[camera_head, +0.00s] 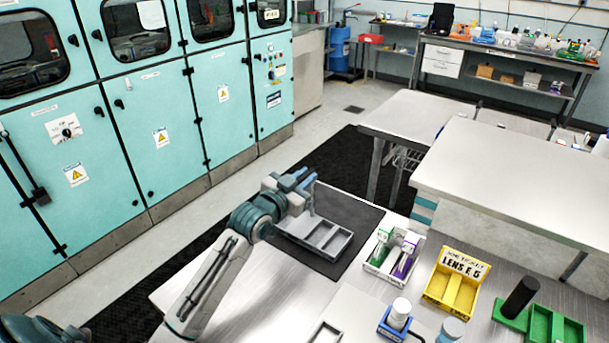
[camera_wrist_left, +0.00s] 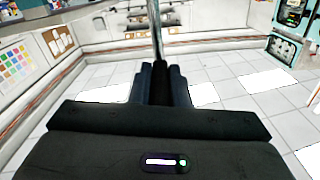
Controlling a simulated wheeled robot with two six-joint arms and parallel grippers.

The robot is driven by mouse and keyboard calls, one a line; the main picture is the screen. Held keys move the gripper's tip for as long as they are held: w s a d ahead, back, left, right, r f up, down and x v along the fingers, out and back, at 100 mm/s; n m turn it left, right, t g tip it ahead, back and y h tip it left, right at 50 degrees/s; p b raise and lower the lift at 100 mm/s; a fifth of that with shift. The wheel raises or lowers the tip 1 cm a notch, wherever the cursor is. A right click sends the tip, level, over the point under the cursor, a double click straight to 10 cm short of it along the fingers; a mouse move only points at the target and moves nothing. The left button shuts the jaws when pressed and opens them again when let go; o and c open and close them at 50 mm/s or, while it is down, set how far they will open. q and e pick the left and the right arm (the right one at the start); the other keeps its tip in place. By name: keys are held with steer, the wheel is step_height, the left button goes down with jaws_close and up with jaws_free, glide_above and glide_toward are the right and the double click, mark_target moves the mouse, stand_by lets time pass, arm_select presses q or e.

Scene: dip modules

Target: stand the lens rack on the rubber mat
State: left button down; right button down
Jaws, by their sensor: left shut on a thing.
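The lens rack (camera_head: 324,243) is a grey, shallow tray with compartments and a thin upright post at its left end. It appears level, over or on the black rubber mat (camera_head: 357,216); I cannot tell whether its underside touches the mat. My left gripper (camera_head: 306,181) is above the rack's left end, shut on the rack's post. In the left wrist view the thin post (camera_wrist_left: 157,38) stands up between the two dark fingers (camera_wrist_left: 163,82). The rack's body is hidden in that view. My right gripper is not in view.
Right of the mat stand a white holder (camera_head: 379,268) with green and purple items, a yellow lens tray (camera_head: 436,285) and a blue holder (camera_head: 389,329). A green tray (camera_head: 570,328) is at far right. Bare mat shows behind and right of the rack.

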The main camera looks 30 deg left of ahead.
arm_select(q)
steer(key=shift+f, duration=0.15)
steer(key=c, duration=1.5)
jaws_free()
steer(key=shift+c, duration=0.2)
steer(key=shift+o, duration=0.9)
steer(key=s+a+b, duration=0.1)
steer(key=s+b, duration=0.1)
steer(key=s, duration=1)
steer(key=shift+a+r, duration=0.2)
steer(key=shift+a, duration=0.1)
